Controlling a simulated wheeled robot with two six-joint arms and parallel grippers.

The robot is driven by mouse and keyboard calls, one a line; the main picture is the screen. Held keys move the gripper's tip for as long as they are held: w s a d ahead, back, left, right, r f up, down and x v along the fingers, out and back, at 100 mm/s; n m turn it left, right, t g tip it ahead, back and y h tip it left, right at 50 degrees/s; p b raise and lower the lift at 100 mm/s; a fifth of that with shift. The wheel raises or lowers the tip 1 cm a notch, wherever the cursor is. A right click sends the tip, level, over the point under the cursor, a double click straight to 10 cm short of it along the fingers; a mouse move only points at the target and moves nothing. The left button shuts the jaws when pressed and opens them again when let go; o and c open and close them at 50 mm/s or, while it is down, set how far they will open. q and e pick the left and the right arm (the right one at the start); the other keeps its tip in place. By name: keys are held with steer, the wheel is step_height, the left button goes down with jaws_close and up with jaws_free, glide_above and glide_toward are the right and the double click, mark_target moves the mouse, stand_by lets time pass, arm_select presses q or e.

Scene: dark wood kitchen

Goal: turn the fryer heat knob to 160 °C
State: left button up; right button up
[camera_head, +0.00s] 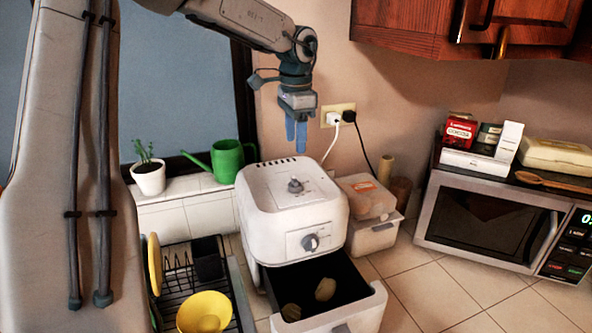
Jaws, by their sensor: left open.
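The white fryer (262,215) stands on the tiled counter, its basket drawer (372,305) pulled out at the front with a few pale pieces of food inside. One grey knob (295,185) sits on the fryer's top. Another grey knob (310,242) sits on its front panel. The markings around both knobs are too small to read. My left gripper (296,133) hangs above the back of the fryer, its blue fingers pointing down. It is open and empty, apart from the top knob. My right gripper is not in view.
A green watering can (228,160) and a potted plant (149,177) stand at the left. A dish rack with a yellow bowl (204,312) is at the front left. A lidded container (372,235) and a microwave (480,220) stand to the right.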

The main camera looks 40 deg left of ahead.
mark_target(295, 179)
arm_select(q)
steer(key=f+b, duration=0.2)
steer(key=s+f+b, duration=0.1)
steer(key=shift+d, duration=0.25)
steer(key=f+b, duration=0.2)
steer(key=shift+w+a+f, duration=0.1)
steer(key=shift+w+f, duration=0.2)
step_height(295, 179, down, 3)
steer(key=shift+f+p, duration=0.1)
steer(key=shift+p, duration=1.05)
steer(key=shift+f, duration=0.7)
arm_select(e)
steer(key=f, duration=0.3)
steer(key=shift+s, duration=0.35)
